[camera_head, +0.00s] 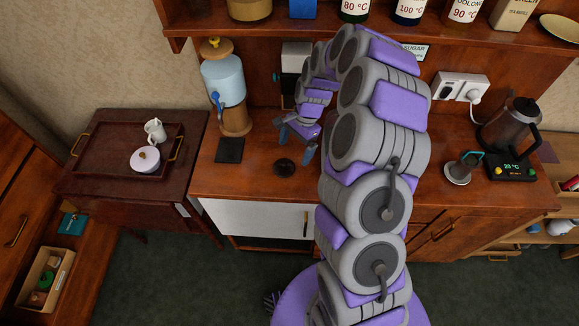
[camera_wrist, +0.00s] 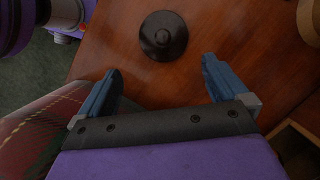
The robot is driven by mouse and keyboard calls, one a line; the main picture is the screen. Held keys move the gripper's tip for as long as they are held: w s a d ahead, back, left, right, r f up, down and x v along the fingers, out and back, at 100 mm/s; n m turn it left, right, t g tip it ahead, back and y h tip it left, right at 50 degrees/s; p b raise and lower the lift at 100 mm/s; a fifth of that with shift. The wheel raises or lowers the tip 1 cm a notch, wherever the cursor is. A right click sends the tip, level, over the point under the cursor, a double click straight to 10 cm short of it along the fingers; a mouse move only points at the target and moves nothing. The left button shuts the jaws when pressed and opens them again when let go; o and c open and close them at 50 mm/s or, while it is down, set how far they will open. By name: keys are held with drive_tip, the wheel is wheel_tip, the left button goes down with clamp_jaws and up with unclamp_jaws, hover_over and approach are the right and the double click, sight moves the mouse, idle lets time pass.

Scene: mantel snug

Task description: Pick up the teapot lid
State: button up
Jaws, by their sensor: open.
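The teapot lid looks to be the dark, round lid (camera_head: 284,167) with a small knob, lying on the wooden counter. It also shows in the wrist view (camera_wrist: 163,36), knob up, near the top middle. My gripper (camera_head: 297,141) is above the counter, just behind the lid in the head view. In the wrist view my gripper (camera_wrist: 160,66) is open and empty. Its two blue fingers are spread, and the lid shows beyond the fingertips, roughly in line with the gap. The fingers appear apart from the lid.
A dark square mat (camera_head: 229,150) and a blue-glass dispenser (camera_head: 223,80) stand left of the lid. A kettle (camera_head: 511,124) is at the right. A shelf (camera_head: 290,37) runs above.

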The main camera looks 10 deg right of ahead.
sight(282, 162)
drive_tip(key=a+f, duration=0.2)
drive_tip(key=a, duration=0.1)
drive_tip(key=a+f+b, duration=0.1)
drive_tip(key=shift+s+a, duration=0.25)
drive_tip(key=shift+s+d+f+b, duration=0.1)
drive_tip(key=shift+d+f+b, duration=0.1)
drive_tip(key=shift+d+f, duration=0.35)
drive_tip(key=shift+s+d+f+b, duration=0.15)
drive_tip(key=shift+d+f, duration=0.2)
drive_tip(key=shift+f, duration=0.35)
drive_tip(key=shift+d, duration=0.25)
drive_tip(key=shift+a, duration=0.95)
drive_tip(key=c, duration=0.4)
drive_tip(key=shift+w+a, duration=0.1)
drive_tip(key=shift+a, duration=0.05)
drive_tip(key=c, duration=0.3)
drive_tip(key=shift+d, duration=0.45)
drive_tip(key=c, duration=0.3)
drive_tip(key=shift+d, duration=0.3)
